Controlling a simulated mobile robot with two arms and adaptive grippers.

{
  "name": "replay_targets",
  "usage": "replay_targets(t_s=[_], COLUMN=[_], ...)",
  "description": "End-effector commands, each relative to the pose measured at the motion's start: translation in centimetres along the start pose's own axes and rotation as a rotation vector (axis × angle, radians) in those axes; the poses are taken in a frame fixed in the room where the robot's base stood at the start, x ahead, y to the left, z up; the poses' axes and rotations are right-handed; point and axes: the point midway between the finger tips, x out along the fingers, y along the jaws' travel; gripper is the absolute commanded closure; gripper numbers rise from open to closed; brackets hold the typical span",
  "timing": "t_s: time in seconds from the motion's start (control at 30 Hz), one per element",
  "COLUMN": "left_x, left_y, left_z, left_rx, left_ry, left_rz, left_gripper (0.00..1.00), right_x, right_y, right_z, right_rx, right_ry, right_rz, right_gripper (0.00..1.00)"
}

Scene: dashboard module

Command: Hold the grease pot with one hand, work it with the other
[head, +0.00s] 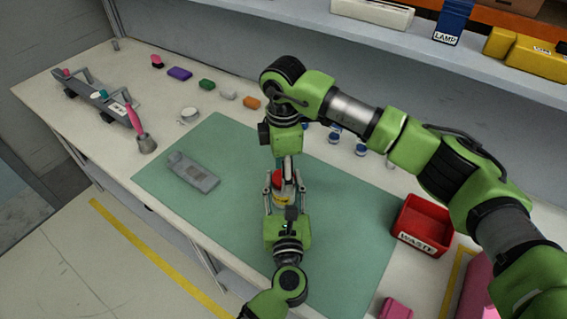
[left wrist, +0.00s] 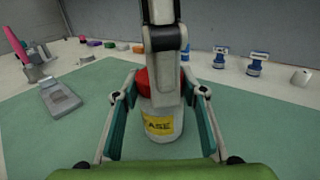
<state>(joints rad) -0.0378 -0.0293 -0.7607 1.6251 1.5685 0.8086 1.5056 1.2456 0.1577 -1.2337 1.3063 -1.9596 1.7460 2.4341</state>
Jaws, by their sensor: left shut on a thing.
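The grease pot (head: 281,199) is a white pot with a yellow label and a red lid (head: 277,180), upright on the green mat (head: 345,235). In the left wrist view the pot (left wrist: 160,122) stands between the teal finger pads of my left gripper (left wrist: 162,135). My left gripper (head: 281,193) is shut around the pot's body, low and from the front. My right gripper (head: 287,168) reaches down from above over the red lid; it also shows in the left wrist view (left wrist: 166,85), covering part of the lid. Its fingertips are partly hidden, so its grip is unclear.
A grey fixture (head: 193,172) lies on the mat to the left. A red WASTE bin (head: 423,226) stands at the right. Several small blue-topped pots (head: 360,150) and coloured blocks (head: 180,73) line the back.

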Motion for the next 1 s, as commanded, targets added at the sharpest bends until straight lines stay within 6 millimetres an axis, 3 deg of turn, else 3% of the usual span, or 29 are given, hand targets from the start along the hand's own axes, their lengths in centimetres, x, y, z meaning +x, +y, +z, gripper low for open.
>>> replay_targets(t_s=[0.27, 0.43, 0.57, 0.8, 1.0], left_x=[-0.01, -0.01, -0.01, -0.01, -0.01], left_y=[0.00, 0.00, 0.00, 0.00, -0.01], left_z=[-0.07, -0.07, -0.07, -0.07, -0.07], left_rx=[0.000, 0.000, 0.000, 0.000, 0.000], left_ry=[0.001, 0.001, 0.001, 0.001, 0.001], left_rz=[0.000, 0.000, 0.000, 0.000, 0.000], left_gripper=[1.00, 1.00, 1.00, 1.00, 1.00], right_x=[0.24, 0.23, 0.21, 0.14, 0.18], right_y=[0.01, 0.02, 0.02, 0.08, 0.04], right_z=[0.04, 0.03, 0.03, 0.02, 0.01], right_rx=[0.000, 0.000, -0.006, -0.233, -0.288], right_ry=[-0.001, -0.001, -0.001, -0.001, -0.001], right_rz=[0.000, 0.000, 0.001, 0.002, 0.001], right_gripper=[0.48, 0.87, 0.87, 0.87, 0.87])
